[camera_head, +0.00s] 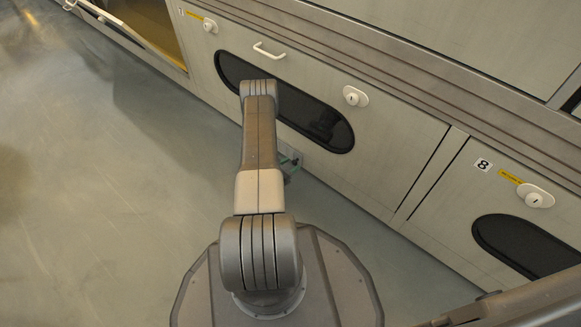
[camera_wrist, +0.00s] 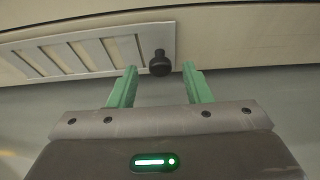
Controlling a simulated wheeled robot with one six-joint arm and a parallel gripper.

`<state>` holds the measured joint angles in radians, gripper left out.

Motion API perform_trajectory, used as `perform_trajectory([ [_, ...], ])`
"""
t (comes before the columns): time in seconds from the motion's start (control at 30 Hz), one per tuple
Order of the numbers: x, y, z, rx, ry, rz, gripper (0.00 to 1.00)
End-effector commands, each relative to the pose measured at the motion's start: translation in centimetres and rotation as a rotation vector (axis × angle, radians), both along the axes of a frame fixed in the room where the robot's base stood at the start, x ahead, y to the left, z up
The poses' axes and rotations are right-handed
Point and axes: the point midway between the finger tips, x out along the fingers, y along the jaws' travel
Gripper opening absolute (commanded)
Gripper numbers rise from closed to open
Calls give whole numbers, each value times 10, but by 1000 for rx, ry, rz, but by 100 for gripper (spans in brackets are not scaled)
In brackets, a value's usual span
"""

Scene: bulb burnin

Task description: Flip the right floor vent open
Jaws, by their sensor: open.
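A pale grey slatted vent panel (camera_wrist: 84,56) shows in the wrist view at upper left, lying along the base of a pale cabinet face. A round black knob (camera_wrist: 160,64) sticks out at its right end. My gripper (camera_wrist: 160,69) is open, with one green finger on each side of the knob. The knob appears between or just beyond the fingertips; I cannot tell the exact depth. The fingers do not visibly touch it. In the head view my gripper (camera_head: 291,161) is mostly hidden behind my arm, low by the cabinet, and the vent is not visible.
A cabinet row runs diagonally in the head view. A door with a dark oval window (camera_head: 318,122), white handle (camera_head: 269,50) and lock (camera_head: 355,96) stands above my gripper. Door 8 (camera_head: 480,202) is at right. An open compartment (camera_head: 150,25) is at upper left. The floor (camera_head: 90,190) at left is clear.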

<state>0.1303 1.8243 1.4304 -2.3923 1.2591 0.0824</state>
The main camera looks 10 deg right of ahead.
Motion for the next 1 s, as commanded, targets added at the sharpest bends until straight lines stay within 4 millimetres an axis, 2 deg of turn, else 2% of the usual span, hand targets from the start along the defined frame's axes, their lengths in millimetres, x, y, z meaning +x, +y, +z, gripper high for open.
perform_trajectory([
  [0.37,4,-5,-2,0,-1,0,45],
  [0.6,4,-5,-2,0,-1,0,0],
  [0.77,5,-4,-2,0,-2,1,0],
  [1.0,23,10,-1,0,-3,2,0],
])
